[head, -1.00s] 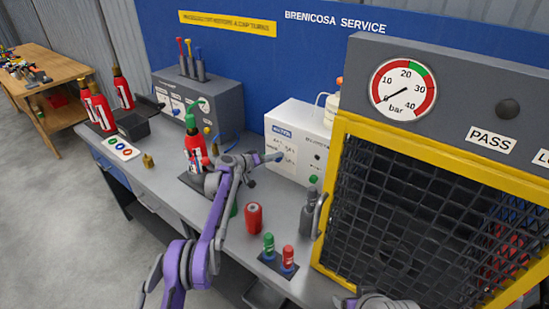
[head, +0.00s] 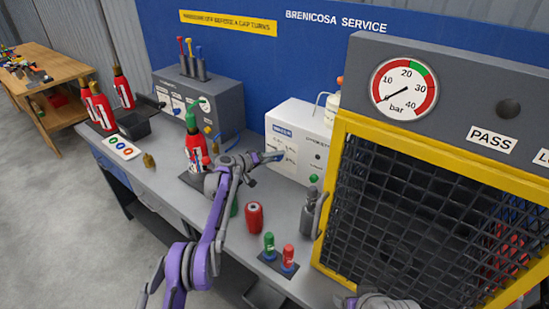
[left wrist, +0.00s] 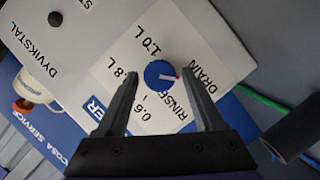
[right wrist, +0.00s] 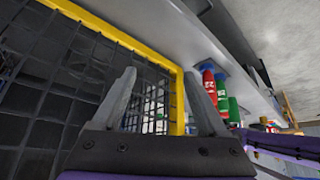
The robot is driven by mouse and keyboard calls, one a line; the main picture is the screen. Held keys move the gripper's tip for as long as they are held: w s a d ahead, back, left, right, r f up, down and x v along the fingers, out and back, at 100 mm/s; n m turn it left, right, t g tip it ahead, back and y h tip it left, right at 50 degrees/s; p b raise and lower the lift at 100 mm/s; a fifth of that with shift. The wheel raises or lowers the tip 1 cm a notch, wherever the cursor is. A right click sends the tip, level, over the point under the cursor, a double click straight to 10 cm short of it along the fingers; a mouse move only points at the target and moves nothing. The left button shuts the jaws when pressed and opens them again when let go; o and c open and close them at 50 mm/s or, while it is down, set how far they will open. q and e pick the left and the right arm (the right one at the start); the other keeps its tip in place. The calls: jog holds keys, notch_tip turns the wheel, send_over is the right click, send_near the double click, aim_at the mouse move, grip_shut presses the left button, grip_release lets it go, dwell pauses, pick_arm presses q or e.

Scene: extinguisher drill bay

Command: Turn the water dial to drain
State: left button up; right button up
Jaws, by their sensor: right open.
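The water dial (left wrist: 158,73) is a round blue knob on the front of a white box (head: 285,121). Its white pointer with a red tip points right, close to the start of the word DRAIN and above RINSE. Volume labels stand on its other sides. My left gripper (left wrist: 161,71) is open in the left wrist view, one finger on each side of the knob with gaps between. In the head view the left gripper (head: 272,157) is in front of the box, and the dial cannot be made out. My right gripper (right wrist: 160,73) is open and empty beside the mesh cage.
The yellow-framed mesh cage (head: 400,205) with a pressure gauge (head: 404,86) stands right of the box. A grey cylinder (head: 309,216), a red canister (head: 253,218) and small green and red bottles stand on the bench in front. A red extinguisher (head: 194,155) stands left.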

dwell(0.3)
pick_arm(q)
notch_tip(320, 180, up, 10)
dwell(0.4)
jog(key=shift+r, duration=0.1)
